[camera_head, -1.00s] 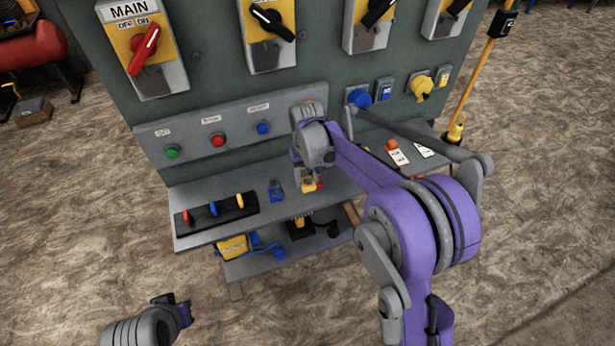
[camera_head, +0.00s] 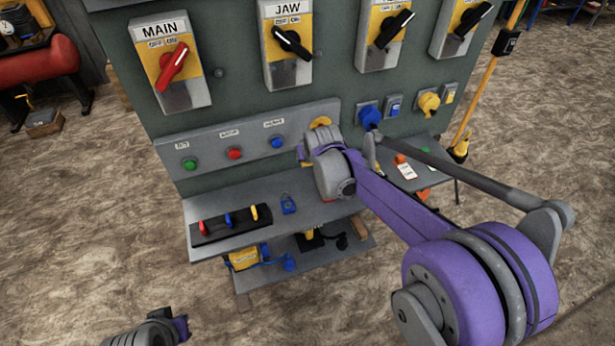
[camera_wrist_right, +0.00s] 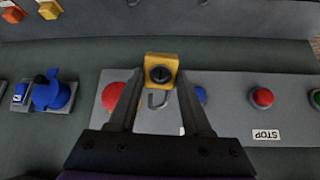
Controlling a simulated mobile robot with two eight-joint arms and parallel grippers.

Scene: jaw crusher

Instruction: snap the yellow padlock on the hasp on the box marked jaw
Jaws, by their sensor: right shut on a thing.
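The box marked JAW (camera_head: 288,72) is on the grey-green panel in the head view, a yellow and grey box with a black handle; I cannot make out its hasp clearly. The yellow padlock (camera_wrist_right: 161,70) is between my right gripper's fingertips (camera_wrist_right: 160,88) in the wrist view, its hooked grey shackle seeming open at one end. My right gripper (camera_head: 306,153) is shut on it, in front of the button strip, below and right of the JAW box. My left gripper (camera_head: 181,326) is low at left, largely cut off.
The MAIN box (camera_head: 171,60) with a red handle is left of JAW. The button strip (camera_head: 215,139) runs below. A blue plug (camera_head: 370,116) sits right of my right gripper.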

